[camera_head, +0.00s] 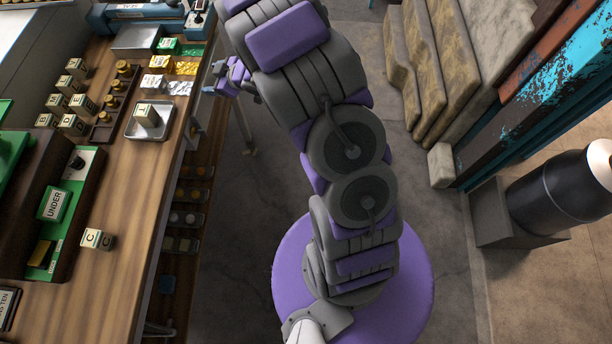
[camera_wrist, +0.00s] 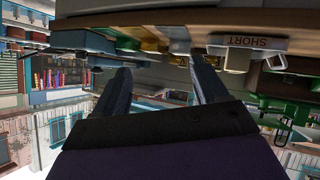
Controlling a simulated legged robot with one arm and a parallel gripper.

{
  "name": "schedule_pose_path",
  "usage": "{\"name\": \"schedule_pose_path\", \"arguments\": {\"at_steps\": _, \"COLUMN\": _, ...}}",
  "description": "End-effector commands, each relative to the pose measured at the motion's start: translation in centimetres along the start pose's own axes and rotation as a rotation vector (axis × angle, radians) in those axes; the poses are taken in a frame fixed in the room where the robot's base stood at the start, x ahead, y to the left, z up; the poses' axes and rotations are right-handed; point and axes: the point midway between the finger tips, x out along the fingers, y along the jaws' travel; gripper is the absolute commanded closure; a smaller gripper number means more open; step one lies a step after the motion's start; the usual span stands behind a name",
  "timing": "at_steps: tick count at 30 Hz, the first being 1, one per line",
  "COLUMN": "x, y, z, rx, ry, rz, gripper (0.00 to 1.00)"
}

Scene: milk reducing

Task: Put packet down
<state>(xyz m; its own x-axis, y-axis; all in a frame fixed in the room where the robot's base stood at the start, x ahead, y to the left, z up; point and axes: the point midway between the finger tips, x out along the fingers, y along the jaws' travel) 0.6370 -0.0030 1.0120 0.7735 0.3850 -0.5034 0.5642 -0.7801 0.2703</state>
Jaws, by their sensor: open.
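My gripper (camera_head: 216,84) is beside the right edge of the workbench in the head view, near the coloured packets. In the wrist view my gripper (camera_wrist: 160,82) has its two dark fingers spread wide, with nothing between them. A green packet (camera_head: 191,50), a yellow packet (camera_head: 187,68) and a silver packet (camera_head: 180,88) lie in a row at the bench edge, each beside a small labelled block. Which packet the task means, I cannot tell.
The wooden bench (camera_head: 130,215) has clear space at its front. Several lettered cubes (camera_head: 75,100) stand behind, left of a dark rack with brass weights. A green-and-brown machine marked UNDER (camera_head: 53,204) stands front left. The wrist view is upside down and shows a SHORT label (camera_wrist: 247,41).

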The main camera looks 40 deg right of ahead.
Motion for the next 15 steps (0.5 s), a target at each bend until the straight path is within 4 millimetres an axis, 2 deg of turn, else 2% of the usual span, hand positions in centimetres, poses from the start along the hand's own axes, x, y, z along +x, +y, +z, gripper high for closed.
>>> {"name": "schedule_pose_path", "arguments": {"at_steps": 1, "x": -1.4, "y": 1.5, "z": -0.5, "rx": -0.007, "ry": -0.059, "rz": 0.056, "gripper": 0.27}}
{"name": "schedule_pose_path", "arguments": {"at_steps": 3, "x": -3.4, "y": 3.3, "z": -0.4, "rx": 0.001, "ry": -0.152, "rz": 0.129, "gripper": 0.27}}
{"name": "schedule_pose_path", "arguments": {"at_steps": 7, "x": -8.1, "y": 5.7, "z": -0.5, "rx": 0.045, "ry": -0.312, "rz": 0.251, "gripper": 0.27}}
{"name": "schedule_pose_path", "arguments": {"at_steps": 11, "x": -13.4, "y": 6.2, "z": -0.4, "rx": 0.122, "ry": -0.462, "rz": 0.342, "gripper": 0.27}}
{"name": "schedule_pose_path", "arguments": {"at_steps": 15, "x": -19.4, "y": 4.6, "z": -0.1, "rx": 0.232, "ry": -0.615, "rz": 0.398, "gripper": 0.27}}
